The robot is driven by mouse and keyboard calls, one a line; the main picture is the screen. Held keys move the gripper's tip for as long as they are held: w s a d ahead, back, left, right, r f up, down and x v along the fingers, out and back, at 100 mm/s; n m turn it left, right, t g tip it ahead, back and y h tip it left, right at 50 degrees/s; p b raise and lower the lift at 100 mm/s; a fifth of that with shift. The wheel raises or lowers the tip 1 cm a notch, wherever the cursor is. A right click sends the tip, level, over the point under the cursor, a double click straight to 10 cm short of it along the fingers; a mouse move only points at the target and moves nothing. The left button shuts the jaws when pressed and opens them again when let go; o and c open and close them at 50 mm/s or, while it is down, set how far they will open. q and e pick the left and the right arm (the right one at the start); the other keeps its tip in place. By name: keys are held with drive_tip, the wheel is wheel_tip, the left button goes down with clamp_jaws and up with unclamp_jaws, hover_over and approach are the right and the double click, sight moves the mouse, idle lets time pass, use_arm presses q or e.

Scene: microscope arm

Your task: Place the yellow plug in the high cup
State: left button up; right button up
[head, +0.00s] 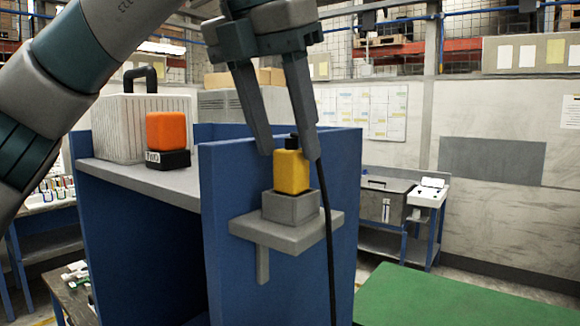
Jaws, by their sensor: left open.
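The yellow plug (292,172) stands upright in a grey square cup (291,207) on a small grey bracket shelf fixed to a blue panel. The plug has a black top, and a black cable hangs down in front of the bracket. My left gripper (288,152) points down from above with its two long fingers apart. The fingertips are around the level of the plug's top, one on its left and one on its right. The right finger is close to the plug; I cannot tell whether it touches. My right gripper is not in view.
An orange block (168,132) sits in a black holder labelled TWO on the grey shelf (140,178) at left. A white ribbed case (118,125) stands behind it. The blue panel (230,285) rises beside the bracket. A green surface (450,298) lies clear at lower right.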

use_arm(q)
drive_tip(key=v, duration=0.7)
drive_tip(key=shift+r, duration=0.3)
drive_tip(key=shift+a, duration=0.1)
drive_tip(key=shift+s, duration=0.1)
